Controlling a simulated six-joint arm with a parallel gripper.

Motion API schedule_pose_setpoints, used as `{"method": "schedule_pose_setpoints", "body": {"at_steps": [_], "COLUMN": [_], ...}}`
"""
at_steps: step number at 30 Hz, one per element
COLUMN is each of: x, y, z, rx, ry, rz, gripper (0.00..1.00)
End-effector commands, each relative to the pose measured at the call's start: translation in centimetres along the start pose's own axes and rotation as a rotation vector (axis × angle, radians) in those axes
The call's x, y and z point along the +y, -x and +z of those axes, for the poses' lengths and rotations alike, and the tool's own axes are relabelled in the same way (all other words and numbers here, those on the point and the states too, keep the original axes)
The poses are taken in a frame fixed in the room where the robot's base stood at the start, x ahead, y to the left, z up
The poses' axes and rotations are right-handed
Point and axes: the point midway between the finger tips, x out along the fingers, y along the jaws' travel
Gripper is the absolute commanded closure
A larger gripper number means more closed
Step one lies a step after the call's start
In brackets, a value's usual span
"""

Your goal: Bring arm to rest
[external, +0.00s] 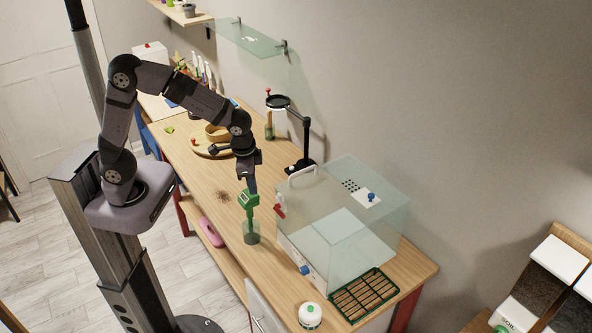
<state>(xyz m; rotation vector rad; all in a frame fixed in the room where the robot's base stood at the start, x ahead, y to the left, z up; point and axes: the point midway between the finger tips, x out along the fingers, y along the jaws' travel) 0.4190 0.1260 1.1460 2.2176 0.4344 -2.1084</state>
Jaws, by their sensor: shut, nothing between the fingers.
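My arm rises from its base on a column at the left and bends over the wooden table (185,165). My gripper (252,187) points down above the table, left of the clear box. It is shut and empty. A green tool with a pale face (249,199) stands just below the fingertips, upright in a greenish clear holder (251,234). From this angle I cannot tell whether the fingertips touch the green tool.
A clear box (345,215) with a white handle stands right of my gripper. A magnifier lamp (304,140) is behind it. A green-edged tray (363,297) and a white jar (310,316) sit near the table's front end. A round wooden tray (203,150) lies farther back. A glass shelf (250,38) hangs above.

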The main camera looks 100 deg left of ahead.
Motion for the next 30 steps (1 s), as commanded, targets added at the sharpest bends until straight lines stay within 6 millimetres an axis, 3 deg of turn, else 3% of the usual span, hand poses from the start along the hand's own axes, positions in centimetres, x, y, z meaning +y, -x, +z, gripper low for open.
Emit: {"method": "schedule_pose_setpoints", "body": {"at_steps": [1, 3, 6, 12, 18, 30], "x": [2.6, 5.1, 7.4, 9.7, 10.3, 10.3], "y": [-0.4, -1.4, -3.2, -5.7, -6.4, -6.4], "z": [2.8, 6.2, 10.0, 15.1, 17.0, 17.0], "rx": [-0.022, -0.041, -0.049, -0.05, -0.05, -0.051], "ry": [-0.037, -0.08, -0.134, -0.206, -0.229, -0.229], "rz": [0.028, 0.062, 0.101, 0.149, 0.164, 0.164], "gripper": [1.0, 1.0, 1.0, 1.0, 1.0, 1.0]}}
